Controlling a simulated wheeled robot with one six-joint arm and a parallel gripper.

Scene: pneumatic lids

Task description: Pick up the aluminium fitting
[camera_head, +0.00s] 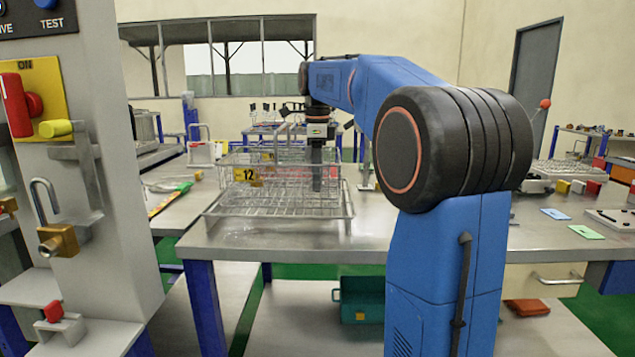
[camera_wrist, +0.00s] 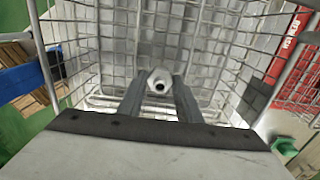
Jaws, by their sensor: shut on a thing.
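The aluminium fitting (camera_wrist: 160,82) is a small pale grey piece with a dark round hole in its end. In the wrist view it sits between the two dark fingers of my gripper (camera_wrist: 160,92), which is shut on it. Wire mesh walls of a basket (camera_wrist: 104,30) surround the fingers. In the head view my gripper (camera_head: 318,188) points straight down at the wire basket (camera_head: 290,205) with the yellow 12 tag. The fitting cannot be made out in the head view. I cannot tell whether it touches the basket floor.
The metal table (camera_head: 330,244) carries the basket. A grey cabinet (camera_head: 92,200) with a padlock (camera_head: 58,240) stands close on the left. Blue and green cards (camera_head: 586,232) and small coloured blocks lie to the right. Mesh walls stand close around the gripper.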

